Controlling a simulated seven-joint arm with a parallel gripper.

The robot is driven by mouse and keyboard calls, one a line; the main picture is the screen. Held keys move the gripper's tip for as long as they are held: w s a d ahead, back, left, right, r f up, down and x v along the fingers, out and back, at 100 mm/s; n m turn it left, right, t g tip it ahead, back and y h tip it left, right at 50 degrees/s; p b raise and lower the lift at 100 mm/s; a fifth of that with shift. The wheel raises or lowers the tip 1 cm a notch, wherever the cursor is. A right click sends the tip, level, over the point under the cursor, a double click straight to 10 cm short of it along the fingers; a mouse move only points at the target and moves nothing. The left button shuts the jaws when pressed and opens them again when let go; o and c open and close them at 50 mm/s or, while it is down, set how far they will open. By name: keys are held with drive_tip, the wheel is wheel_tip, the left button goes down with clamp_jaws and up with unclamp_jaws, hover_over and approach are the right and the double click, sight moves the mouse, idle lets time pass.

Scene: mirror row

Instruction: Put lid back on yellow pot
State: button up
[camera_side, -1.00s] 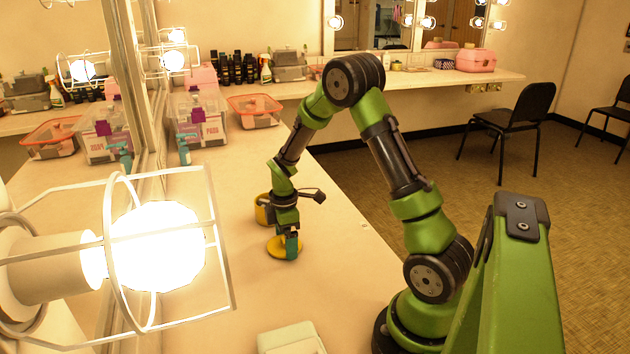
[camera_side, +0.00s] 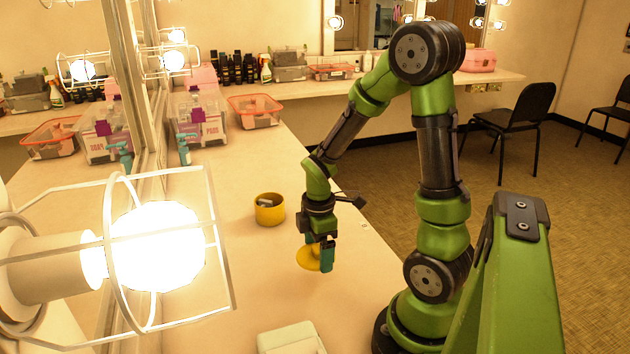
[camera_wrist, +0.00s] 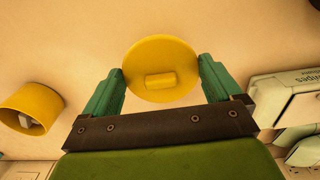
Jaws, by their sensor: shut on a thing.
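The yellow pot (camera_side: 269,213) stands upright and open on the counter, with something greyish inside. It also shows at the left of the wrist view (camera_wrist: 30,108). The round yellow lid (camera_side: 307,258) is apart from the pot, to its front right in the side view. In the wrist view the lid (camera_wrist: 160,58) sits between the two teal fingers, its small block handle facing the camera. My gripper (camera_side: 322,254) is shut on the lid, with a finger at each side of its rim. The side view does not clearly show how high the lid is above the counter.
A pale wipes box (camera_side: 290,338) lies at the front of the counter. A caged bulb (camera_side: 158,247) and the mirror edge are at the left. Clear bins (camera_side: 200,120) and an orange basket (camera_side: 254,110) stand farther back. The counter around the pot is clear.

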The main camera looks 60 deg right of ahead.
drive_tip(key=s, duration=0.1)
drive_tip(key=s+a, duration=0.1)
drive_tip(key=s, duration=0.1)
drive_tip(key=shift+a+r, duration=0.1)
drive_tip(key=shift+r, duration=0.1)
drive_tip(key=w+d+r, duration=0.4)
drive_tip(key=w+d, duration=0.4)
drive_tip(key=w, duration=0.4)
drive_tip(key=w+d+r, duration=0.4)
drive_tip(key=w+d, duration=0.4)
drive_tip(key=w, duration=0.4)
drive_tip(key=shift+m, duration=0.4)
drive_tip(key=shift+w+f, duration=0.1)
drive_tip(key=shift+f, duration=3)
drive_tip(key=shift+f, duration=0.15)
drive_tip(key=o, duration=0.7)
drive_tip(key=shift+r, duration=3.5)
